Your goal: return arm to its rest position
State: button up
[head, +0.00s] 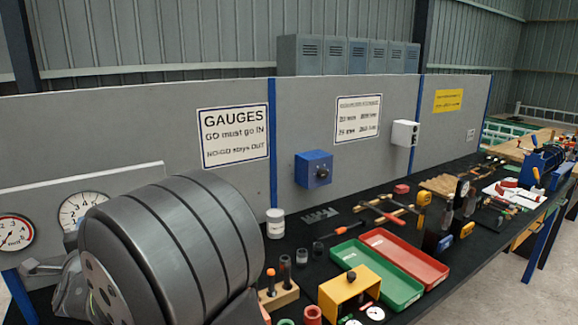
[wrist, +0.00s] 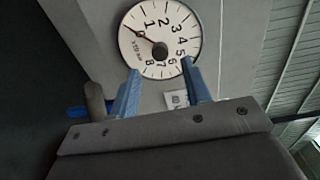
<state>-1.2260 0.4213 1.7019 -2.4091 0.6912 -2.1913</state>
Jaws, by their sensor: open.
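My gripper (wrist: 159,85) shows in the wrist view with its two blue fingers apart and nothing between them. A round white dial gauge (wrist: 160,30) is on the panel beyond the fingertips, and the fingers appear apart from it. Two dials, one white (head: 80,208) and one white and red (head: 14,232), show at the left, partly hidden by my arm or the picture edge.
A long black bench (head: 330,262) carries a green tray (head: 375,275), a red tray (head: 405,258), a yellow block (head: 349,290), a white jar (head: 275,223) and several tools. A grey panel (head: 235,105) with signs and a blue box (head: 314,169) stands behind. Space above the bench is open.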

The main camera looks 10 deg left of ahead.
jog(key=v, duration=1)
jog(key=x, duration=1.7)
jog(key=shift+w+a+f, duration=0.1)
jog(key=shift+w, duration=0.05)
jog(key=m, duration=0.4)
jog(key=shift+m, duration=0.3)
jog(key=m, duration=0.3)
jog(key=shift+m, duration=0.4)
jog(key=m, duration=0.4)
jog(key=shift+m, duration=1.7)
jog(key=shift+r, duration=0.2)
